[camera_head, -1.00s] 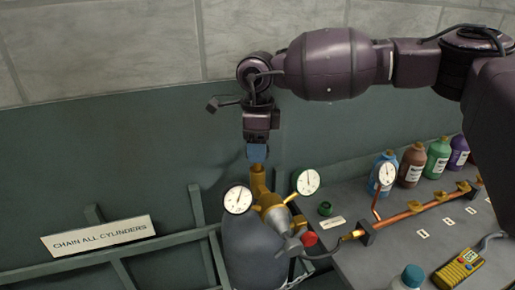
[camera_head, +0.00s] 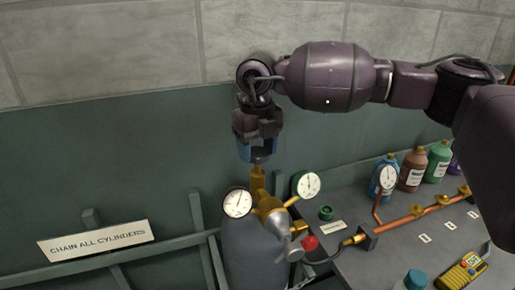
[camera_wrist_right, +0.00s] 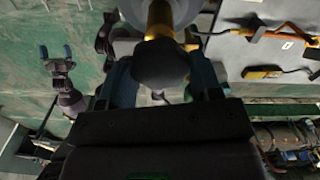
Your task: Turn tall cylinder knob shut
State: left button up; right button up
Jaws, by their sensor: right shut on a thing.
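The tall grey cylinder (camera_head: 247,258) stands at the lower middle of the head view, with a brass valve (camera_head: 258,182) on top. My right gripper (camera_head: 257,157) points straight down over the valve stem, blue fingers on either side. It is shut on the dark knob (camera_wrist_right: 163,62), which shows between the fingers in the right wrist view, above the brass stem (camera_wrist_right: 160,20). In the head view the fingers mostly hide the knob. My left gripper (camera_wrist_right: 57,52) shows at the left of the wrist view, its blue fingertips apart and empty.
Two round gauges (camera_head: 237,203) (camera_head: 308,185) flank the valve closely. A red knob (camera_head: 310,243) and hose sit at lower right. A bench (camera_head: 405,255) on the right holds bottles (camera_head: 412,168), a copper pipe (camera_head: 408,216) and a yellow meter (camera_head: 461,272). A sign (camera_head: 96,240) hangs at left.

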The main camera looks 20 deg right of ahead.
aim_at(258, 151)
jog(key=m, duration=0.4)
jog(key=shift+r+m, duration=0.15)
jog(key=shift+m, duration=0.15)
jog(key=shift+w+m, duration=0.1)
jog(key=shift+m, duration=2.2)
jog(key=o, duration=0.9)
notch_tip(258, 151, up, 11)
jog(key=shift+f, duration=0.15)
